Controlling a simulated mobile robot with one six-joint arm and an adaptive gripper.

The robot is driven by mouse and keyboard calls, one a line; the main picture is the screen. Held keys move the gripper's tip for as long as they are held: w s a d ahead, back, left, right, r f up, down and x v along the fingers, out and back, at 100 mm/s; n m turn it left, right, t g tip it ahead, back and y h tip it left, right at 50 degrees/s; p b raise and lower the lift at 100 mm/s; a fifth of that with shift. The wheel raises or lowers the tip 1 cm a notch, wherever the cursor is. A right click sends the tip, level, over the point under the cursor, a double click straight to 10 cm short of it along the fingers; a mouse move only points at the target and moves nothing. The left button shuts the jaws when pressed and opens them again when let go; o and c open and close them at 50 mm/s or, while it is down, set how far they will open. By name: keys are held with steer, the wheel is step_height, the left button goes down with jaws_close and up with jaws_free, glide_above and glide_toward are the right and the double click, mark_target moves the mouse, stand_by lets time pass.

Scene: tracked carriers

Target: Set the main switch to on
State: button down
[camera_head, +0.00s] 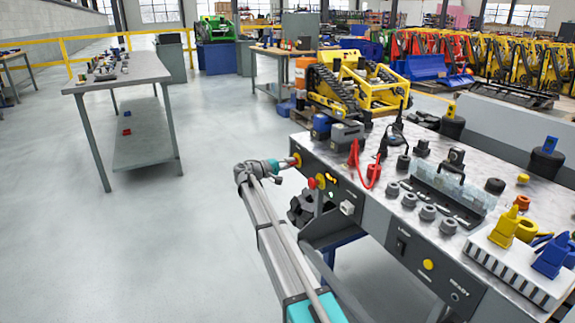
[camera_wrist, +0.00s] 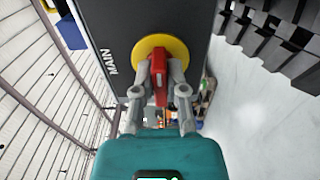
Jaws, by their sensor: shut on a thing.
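The main switch is a red handle (camera_wrist: 159,80) on a round yellow plate (camera_wrist: 170,47), set in a dark panel (camera_wrist: 125,25) lettered MAIN. In the wrist view my gripper (camera_wrist: 160,85) has one finger on each side of the red handle and is shut on it. The handle stands upright in that view; no on or off marking is readable. In the head view the yellow plate (camera_head: 297,159) shows at the left end of the bench's front panel, with my gripper (camera_head: 287,163) at it and hiding part of the handle.
A red knob (camera_head: 312,183) sits just right of the switch, close to my arm. The workbench (camera_head: 380,135) carries cables and several grey parts. Open floor (camera_head: 205,200) lies left.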

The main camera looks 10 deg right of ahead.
steer(key=shift+s+d+f, duration=0.1)
steer(key=shift+s+d, duration=0.05)
steer(key=shift+s, duration=0.1)
steer(key=c, duration=0.7)
jaws_free()
steer(key=shift+c, duration=0.2)
steer(key=shift+o, duration=0.3)
steer(key=shift+w, duration=0.15)
steer(key=shift+a, duration=0.25)
steer(key=v, duration=1.1)
steer(key=shift+a, duration=0.35)
